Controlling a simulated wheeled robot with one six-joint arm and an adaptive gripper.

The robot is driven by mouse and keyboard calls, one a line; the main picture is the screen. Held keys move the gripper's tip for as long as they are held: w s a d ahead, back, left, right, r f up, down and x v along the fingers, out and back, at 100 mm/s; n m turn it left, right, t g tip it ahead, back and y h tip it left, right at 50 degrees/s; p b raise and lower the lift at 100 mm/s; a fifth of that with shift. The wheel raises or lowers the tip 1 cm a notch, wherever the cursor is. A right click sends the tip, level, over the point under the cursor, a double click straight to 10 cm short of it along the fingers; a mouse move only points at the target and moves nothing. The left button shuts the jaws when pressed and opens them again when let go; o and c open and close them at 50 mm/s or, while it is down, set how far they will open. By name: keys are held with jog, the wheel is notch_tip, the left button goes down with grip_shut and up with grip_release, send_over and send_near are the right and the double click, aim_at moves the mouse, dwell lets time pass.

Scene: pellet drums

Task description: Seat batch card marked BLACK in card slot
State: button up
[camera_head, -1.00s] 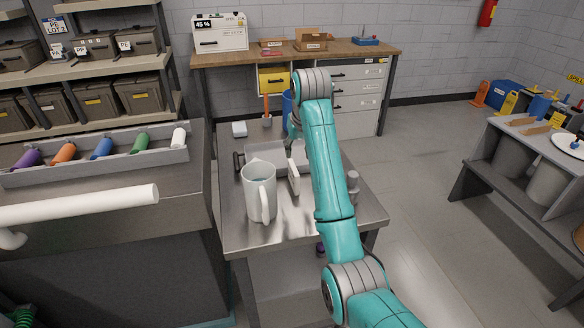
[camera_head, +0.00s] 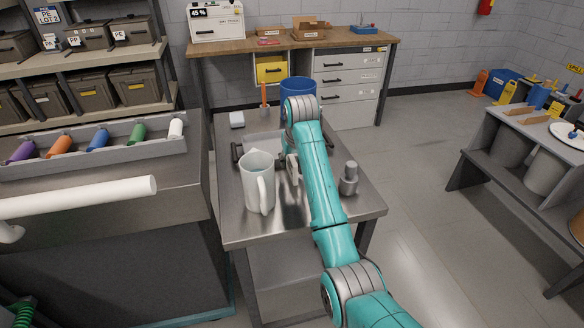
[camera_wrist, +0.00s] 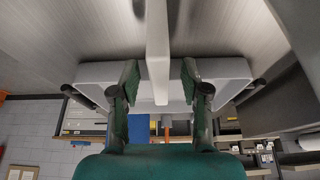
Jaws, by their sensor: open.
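My gripper (camera_wrist: 160,92) is open in the wrist view, with its two dark green fingers apart. A pale upright bar (camera_wrist: 157,45) shows between the fingers, with gaps on both sides. A grey tray (camera_wrist: 228,69) spans behind them. In the head view my arm reaches over the steel table and hides most of my gripper. A small pale upright piece (camera_head: 292,168) shows beside my wrist, near the grey tray (camera_head: 262,142). I cannot tell what this piece is. I cannot make out a card marked BLACK or its slot in either view.
A white pitcher (camera_head: 259,184) stands left of my arm on the steel table (camera_head: 240,228). A grey metal piece (camera_head: 348,180) stands right of it. A blue drum (camera_head: 298,87) is behind. A rack of coloured rolls (camera_head: 90,148) is at the left.

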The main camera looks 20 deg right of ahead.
jog(key=shift+f, duration=0.1)
grip_shut()
